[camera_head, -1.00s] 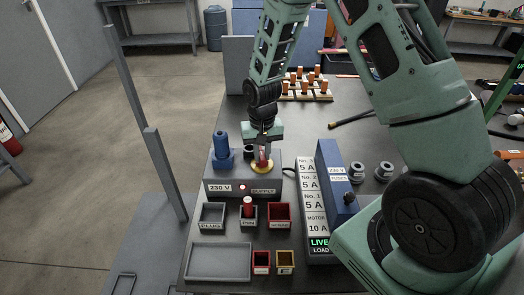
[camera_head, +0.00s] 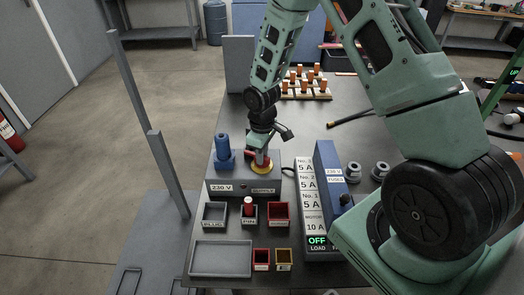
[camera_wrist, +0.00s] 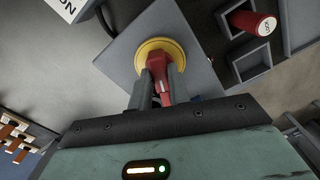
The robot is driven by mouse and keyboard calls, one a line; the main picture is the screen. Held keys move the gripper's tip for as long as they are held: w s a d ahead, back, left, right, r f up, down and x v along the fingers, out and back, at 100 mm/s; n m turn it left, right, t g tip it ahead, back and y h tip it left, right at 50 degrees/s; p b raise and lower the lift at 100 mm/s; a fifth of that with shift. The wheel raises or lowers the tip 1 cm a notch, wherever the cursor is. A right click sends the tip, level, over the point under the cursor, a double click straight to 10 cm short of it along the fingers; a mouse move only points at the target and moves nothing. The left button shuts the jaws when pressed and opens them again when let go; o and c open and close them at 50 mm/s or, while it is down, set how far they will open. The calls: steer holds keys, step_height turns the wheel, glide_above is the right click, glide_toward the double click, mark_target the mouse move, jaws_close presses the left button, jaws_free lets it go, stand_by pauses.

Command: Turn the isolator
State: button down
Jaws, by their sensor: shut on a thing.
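The isolator is a red handle on a round yellow plate (camera_head: 262,168), on top of the grey 230 V supply box (camera_head: 222,189). In the wrist view the red handle (camera_wrist: 159,74) stands over the yellow disc (camera_wrist: 176,50). My gripper (camera_wrist: 159,84) is shut on the red handle, with one finger on each side of it. In the head view my gripper (camera_head: 260,153) comes down from above and hides part of the handle. The red lamp on the supply box front is not lit. The fuse panel display (camera_head: 317,240) reads OFF in green.
A blue plug (camera_head: 224,150) stands on the box left of my gripper. In front are small bins and an empty grey tray (camera_head: 221,272). The blue-lidded fuse panel (camera_head: 331,175) stands to the right. Several orange-topped pieces (camera_head: 302,82) are at the back.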

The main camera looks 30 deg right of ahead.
steer(key=shift+n+p, duration=0.85)
steer(key=shift+n, duration=1.45)
steer(key=c, duration=1.3)
jaws_free()
step_height(320, 180, up, 18)
steer(key=shift+f, duration=0.25)
steer(key=shift+a, duration=0.1)
